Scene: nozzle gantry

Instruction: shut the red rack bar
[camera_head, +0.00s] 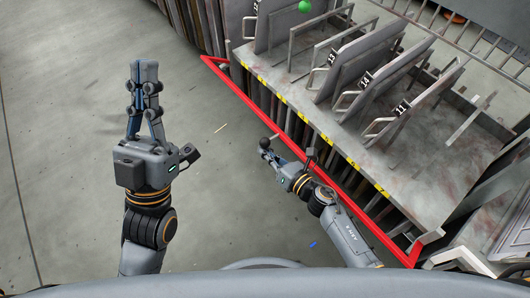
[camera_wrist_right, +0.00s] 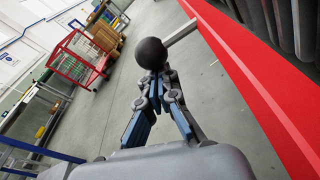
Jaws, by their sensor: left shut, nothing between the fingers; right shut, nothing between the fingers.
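The red rack bar (camera_head: 300,149) runs diagonally along the front edge of the grey rack, from upper left to lower right. In the right wrist view the bar (camera_wrist_right: 250,75) crosses the right side as a broad red strip. A black ball knob (camera_head: 264,142) stands off the bar on a short grey rod; the knob (camera_wrist_right: 151,53) shows at my right fingertips. My right gripper (camera_wrist_right: 158,88) is shut and empty, its tips right at the knob; I cannot tell whether they touch. My left gripper (camera_head: 144,72) is shut and empty over open floor, away from the bar.
The rack (camera_head: 390,160) holds several upright numbered plates with handles and has a yellow-marked front edge. A green ball (camera_head: 305,6) shows at the top. Open grey floor (camera_head: 70,120) lies left. A red-framed cart (camera_wrist_right: 78,58) stands far off in the wrist view.

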